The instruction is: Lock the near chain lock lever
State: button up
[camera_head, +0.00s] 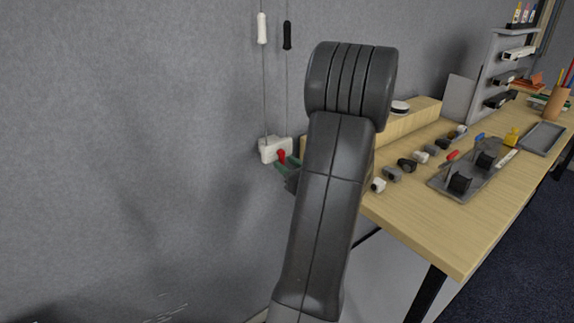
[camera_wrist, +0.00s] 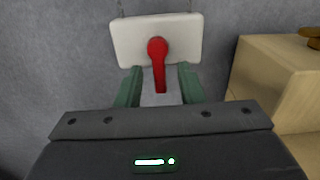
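The chain lock is a white block (camera_head: 268,149) on the grey wall, left of the table. Its red lever (camera_head: 281,155) shows beside my gripper (camera_head: 288,168), which is partly hidden behind my arm. In the wrist view the white block (camera_wrist: 128,42) is straight ahead, and the red lever (camera_wrist: 157,62) hangs down from its round pivot. My gripper (camera_wrist: 160,76) has two green fingers, spread apart, one on each side of the lever's lower end. A gap shows between each finger and the lever.
Two cords with a white handle (camera_head: 262,28) and a black handle (camera_head: 287,35) hang above the block. The wooden table (camera_head: 440,235) stands to the right with small parts and a grey tray (camera_head: 462,184). A wooden box (camera_wrist: 268,75) is close on the right in the wrist view.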

jog(key=v, duration=1.3)
jog(key=shift+b, duration=0.35)
jog(key=shift+s+d, duration=0.1)
jog(key=x, duration=1.3)
jog(key=shift+w+a+p, duration=0.2)
jog(key=shift+p, duration=0.2)
jog(key=shift+w+a+r+p, duration=0.1)
jog(key=shift+w+p, duration=0.05)
jog(key=shift+p, duration=0.2)
jog(key=shift+m, duration=0.3)
